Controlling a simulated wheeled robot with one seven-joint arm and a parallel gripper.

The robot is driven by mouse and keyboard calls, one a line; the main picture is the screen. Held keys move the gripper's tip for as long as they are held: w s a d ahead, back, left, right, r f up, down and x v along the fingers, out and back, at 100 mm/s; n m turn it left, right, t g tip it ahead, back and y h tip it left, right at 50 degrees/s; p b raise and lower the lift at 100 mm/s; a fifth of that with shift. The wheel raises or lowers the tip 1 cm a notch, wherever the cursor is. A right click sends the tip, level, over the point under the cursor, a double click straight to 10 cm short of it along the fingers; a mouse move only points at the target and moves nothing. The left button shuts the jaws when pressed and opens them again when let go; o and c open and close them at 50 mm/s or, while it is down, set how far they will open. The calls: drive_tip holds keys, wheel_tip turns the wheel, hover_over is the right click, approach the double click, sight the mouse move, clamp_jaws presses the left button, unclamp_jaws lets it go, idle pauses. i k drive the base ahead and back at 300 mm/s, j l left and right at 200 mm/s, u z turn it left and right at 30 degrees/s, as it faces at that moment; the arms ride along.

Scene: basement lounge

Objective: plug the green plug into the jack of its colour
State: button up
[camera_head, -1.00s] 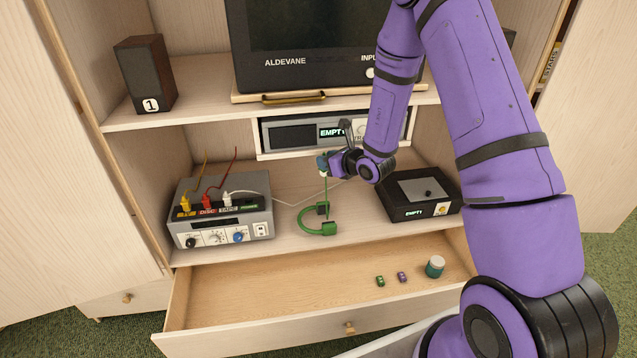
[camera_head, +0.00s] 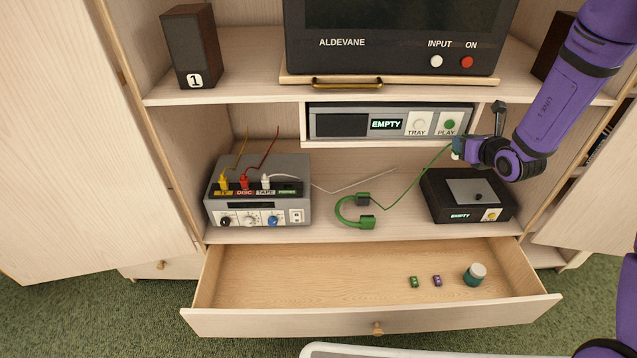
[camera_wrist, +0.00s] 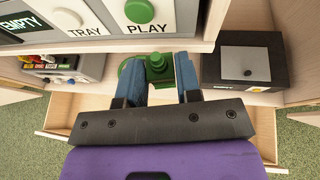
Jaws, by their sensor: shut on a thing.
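My gripper (camera_head: 458,147) is shut on the green plug (camera_wrist: 155,64), in front of the right end of the disc deck. The fingers hide part of the plug. A thin green cable (camera_head: 413,183) runs from it down to the green headphones (camera_head: 356,212) on the shelf. The grey amplifier (camera_head: 258,201) stands left on the shelf. Yellow, red and white plugs stand in its TV, DISC and TAPE jacks along the top front. A green-marked label (camera_head: 287,191) sits at the right end of that row; its jack opening is too small to make out.
A black box (camera_head: 468,213) stands right on the shelf. The silver deck (camera_head: 354,124) hangs above, under the television (camera_head: 390,50). The open drawer (camera_head: 300,275) below holds two small blocks and a teal jar (camera_head: 475,274). A pale rod or cable lies behind the headphones.

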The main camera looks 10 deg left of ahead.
sight(288, 190)
drive_tip(key=j+z, duration=0.25)
drive_tip(key=j, duration=0.35)
drive_tip(key=k+j+z, duration=0.1)
drive_tip(key=j+z, duration=0.2)
drive_tip(key=j, duration=0.25)
drive_tip(key=k+j+z, duration=0.25)
drive_tip(key=j, duration=0.3)
drive_tip(key=k+j, duration=0.1)
drive_tip(key=j, duration=1.2)
drive_tip(key=k+j+z, duration=0.1)
drive_tip(key=j, duration=0.6)
drive_tip(key=i+j, duration=0.15)
drive_tip(key=j, duration=0.25)
